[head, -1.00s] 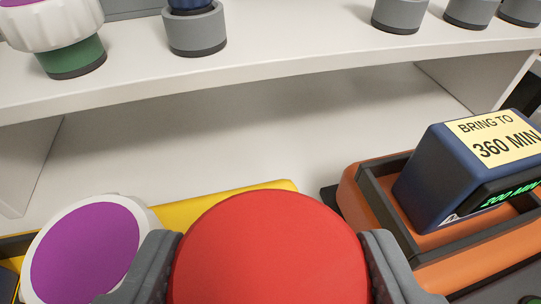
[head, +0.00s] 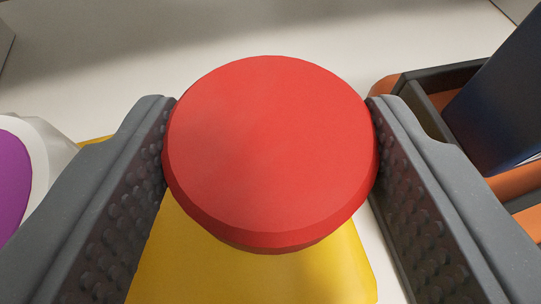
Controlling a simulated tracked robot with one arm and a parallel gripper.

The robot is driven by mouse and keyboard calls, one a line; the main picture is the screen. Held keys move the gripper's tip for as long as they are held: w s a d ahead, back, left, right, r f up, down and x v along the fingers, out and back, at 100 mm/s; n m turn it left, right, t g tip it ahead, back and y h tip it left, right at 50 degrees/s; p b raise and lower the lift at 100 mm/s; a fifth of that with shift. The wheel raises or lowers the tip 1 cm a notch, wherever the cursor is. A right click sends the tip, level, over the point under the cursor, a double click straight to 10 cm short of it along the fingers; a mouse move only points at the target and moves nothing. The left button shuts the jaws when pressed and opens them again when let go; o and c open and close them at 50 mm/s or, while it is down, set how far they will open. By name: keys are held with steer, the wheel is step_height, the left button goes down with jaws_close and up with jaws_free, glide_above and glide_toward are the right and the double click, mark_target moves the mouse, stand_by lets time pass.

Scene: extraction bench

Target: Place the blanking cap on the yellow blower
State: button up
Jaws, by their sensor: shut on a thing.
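A round red cap (head: 270,150), which I take for the blanking cap, is between the two grey, studded fingers of my gripper (head: 271,103). Both fingers touch its sides near their tips. The yellow blower (head: 250,276) shows below and behind the cap in the picture, with a flat yellow face. The cap hides part of it. I cannot tell whether the cap touches the blower or hangs above it.
A white, ribbed part with a purple top (head: 12,185) is close by my left finger. At the right, an orange tray with a dark rim (head: 440,76) holds a dark blue box (head: 505,105). A pale surface (head: 270,30) beyond is clear.

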steer(key=shift+f, duration=0.1)
steer(key=o, duration=0.7)
steer(key=shift+s+r, duration=0.35)
steer(key=shift+s, duration=0.15)
steer(key=a+p+v, duration=0.1)
steer(key=p+v, duration=0.1)
steer(key=v, duration=0.9)
steer(key=s+r, duration=0.4)
steer(key=r, duration=0.7)
steer(key=s+r+t, duration=0.1)
steer(key=s+r, duration=0.4)
steer(key=r, duration=0.6)
steer(key=s+r, duration=0.4)
steer(key=r, duration=0.7)
steer(key=shift+s+d+m+t+h, duration=0.25)
steer(key=shift+d+m+t+h, duration=0.05)
steer(key=shift+t+h, duration=0.1)
